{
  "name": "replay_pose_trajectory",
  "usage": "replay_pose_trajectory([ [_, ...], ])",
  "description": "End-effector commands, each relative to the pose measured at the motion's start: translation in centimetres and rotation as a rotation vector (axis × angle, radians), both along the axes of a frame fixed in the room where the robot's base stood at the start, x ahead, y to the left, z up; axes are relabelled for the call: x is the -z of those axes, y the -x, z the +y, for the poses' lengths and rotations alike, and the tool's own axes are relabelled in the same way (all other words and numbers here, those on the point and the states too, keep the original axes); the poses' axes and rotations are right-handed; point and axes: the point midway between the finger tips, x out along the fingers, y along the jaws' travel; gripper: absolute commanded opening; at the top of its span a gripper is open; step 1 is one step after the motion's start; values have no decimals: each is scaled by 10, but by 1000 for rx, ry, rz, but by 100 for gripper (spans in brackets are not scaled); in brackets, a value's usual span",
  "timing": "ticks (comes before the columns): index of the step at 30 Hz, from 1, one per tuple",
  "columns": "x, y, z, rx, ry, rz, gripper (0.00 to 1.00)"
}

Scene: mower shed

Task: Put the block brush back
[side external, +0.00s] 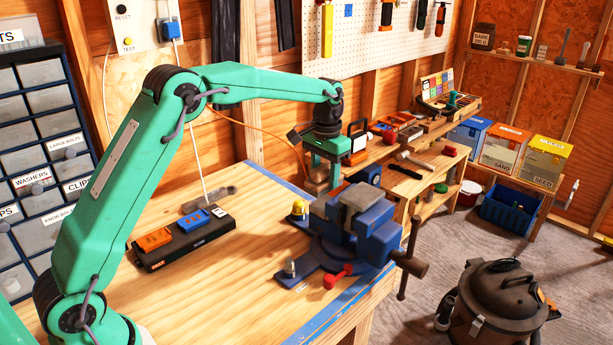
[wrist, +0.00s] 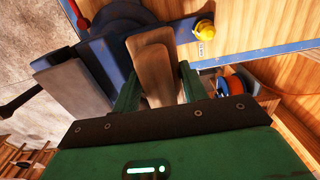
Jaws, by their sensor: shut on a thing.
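My gripper (side external: 323,176) hangs down just behind the blue bench vise (side external: 357,222) in the side view. In the wrist view, the two green fingers of my gripper (wrist: 159,72) are shut on a long wooden block, the block brush (wrist: 154,76), one finger on each side. Its brown wood points away from the palm, towards the vise (wrist: 85,65). The brush's bristles cannot be made out. In the side view the brush is mostly lost among the fingers and the vise. Whether it touches the vise cannot be told.
A yellow-topped knob (wrist: 204,30) sits close beside the brush. A dark tray with orange and blue items (side external: 183,242) lies on the bench (side external: 220,305), left of the vise. A red-handled piece (side external: 337,277) lies in front. Shelves with tools stand behind; the bench's front left is clear.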

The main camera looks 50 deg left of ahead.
Motion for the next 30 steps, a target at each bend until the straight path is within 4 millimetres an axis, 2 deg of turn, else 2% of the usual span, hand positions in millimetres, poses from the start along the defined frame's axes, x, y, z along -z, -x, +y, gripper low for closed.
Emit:
replay_pose_trajectory([
  [5, 5, 0, 0, 0, 0, 0, 22],
  [15, 38, 0, 0, -1, 0, 0, 22],
  [29, 43, 0, 0, -1, 0, -1, 22],
  [30, 43, 0, 0, -1, 0, -1, 49],
])
